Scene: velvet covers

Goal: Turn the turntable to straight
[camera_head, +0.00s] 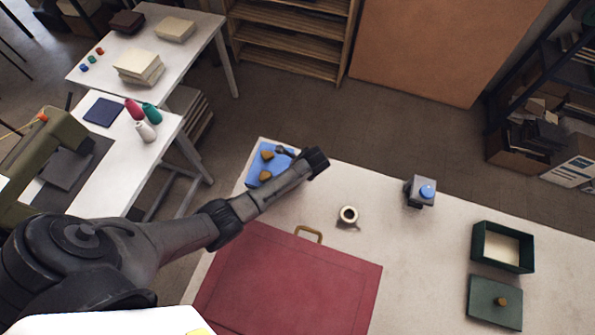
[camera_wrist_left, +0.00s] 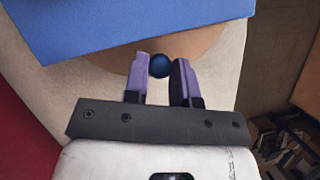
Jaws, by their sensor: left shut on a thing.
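The turntable shows in the left wrist view as a round tan disc (camera_wrist_left: 205,42) under a flat blue board (camera_wrist_left: 110,30). A dark blue ball knob (camera_wrist_left: 160,66) sits by the disc's near edge, between the purple fingers of my left gripper (camera_wrist_left: 160,75), which is shut on it. In the head view the blue board (camera_head: 256,167) lies at the table's far left corner, with two tan pieces on it, and looks askew to the table edge. My left wrist and forearm hide part of it. My right gripper is not in view.
A red case or cover (camera_head: 290,285) with a brass handle lies in front. A small round cup (camera_head: 348,215), a grey block with a blue button (camera_head: 420,192), an open green box (camera_head: 476,248) and its lid (camera_head: 485,300) stand to the right. The table between them is clear.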

